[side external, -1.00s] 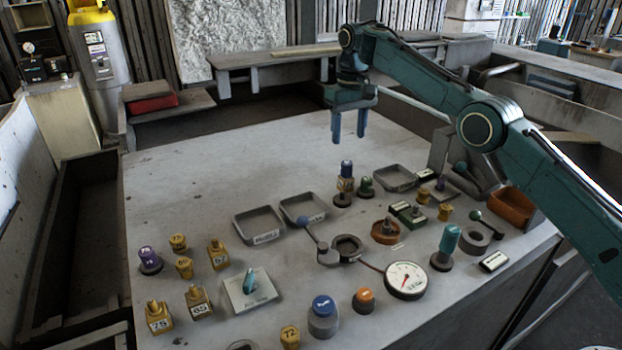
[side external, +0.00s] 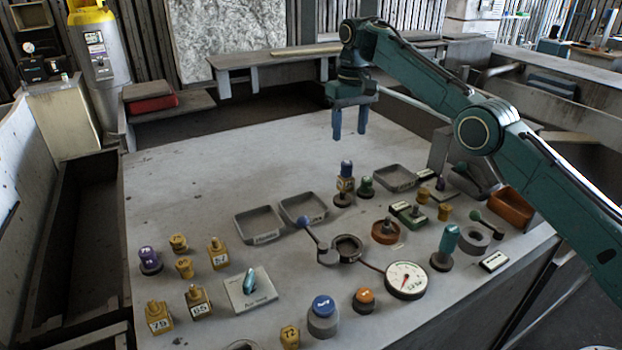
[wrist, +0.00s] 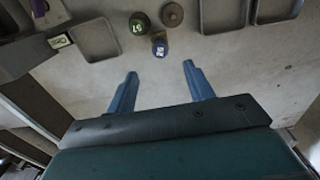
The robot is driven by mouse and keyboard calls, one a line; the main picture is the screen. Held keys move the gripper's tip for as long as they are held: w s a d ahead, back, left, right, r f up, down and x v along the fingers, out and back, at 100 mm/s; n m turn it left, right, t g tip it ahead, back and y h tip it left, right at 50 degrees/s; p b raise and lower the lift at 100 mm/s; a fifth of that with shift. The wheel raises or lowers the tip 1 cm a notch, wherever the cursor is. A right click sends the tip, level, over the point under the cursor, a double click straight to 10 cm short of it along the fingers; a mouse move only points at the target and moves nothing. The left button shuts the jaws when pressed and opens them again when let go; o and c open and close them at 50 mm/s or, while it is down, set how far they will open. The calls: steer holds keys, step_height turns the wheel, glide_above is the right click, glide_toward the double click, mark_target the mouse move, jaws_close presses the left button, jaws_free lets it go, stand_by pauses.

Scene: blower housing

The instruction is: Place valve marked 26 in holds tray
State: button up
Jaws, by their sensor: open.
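A blue-topped valve with a yellowish body (side external: 346,184) stands near the table's middle right. It shows in the wrist view as a blue top with a small label (wrist: 159,48); I cannot read its digits surely, so I cannot confirm 26. My gripper (side external: 349,136) is open and empty, above and behind this valve in the side view. In the wrist view the gripper (wrist: 160,70) has its fingers spread, with the valve beyond their tips. Two empty grey trays (side external: 259,225) (side external: 303,209) sit left of the valve; their labels are too blurred to read.
A green valve (side external: 366,187) and a dark round base (side external: 342,201) stand close to the blue-topped valve. A third empty tray (side external: 395,178) lies right of it. A blue-balled lever (side external: 312,232), a gauge (side external: 407,280) and several knobs crowd the front. The table's back left is clear.

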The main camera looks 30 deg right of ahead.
steer(key=s+d+r+t, duration=0.1)
steer(key=s+d+r, duration=0.1)
steer(key=s+r, duration=0.65)
steer(key=s+d+r+t, duration=0.2)
steer(key=s+r, duration=0.6)
steer(key=s, duration=0.2)
steer(key=s+f+t, duration=0.1)
steer(key=s+f, duration=0.2)
steer(key=s, duration=0.6)
steer(key=s+d+f, duration=0.1)
steer(key=s+f, duration=0.3)
steer(key=s, duration=0.5)
steer(key=s+d+f+t, duration=0.1)
steer(key=s+f, duration=0.2)
steer(key=s, duration=0.6)
steer(key=shift+s+d+f+t, duration=0.2)
steer(key=shift+d+t, duration=0.05)
steer(key=shift+t, duration=0.05)
steer(key=shift+o, duration=0.5)
steer(key=shift+s+f, duration=0.15)
steer(key=shift+f, duration=0.05)
steer(key=shift+o, duration=0.7)
steer(key=shift+r, duration=0.1)
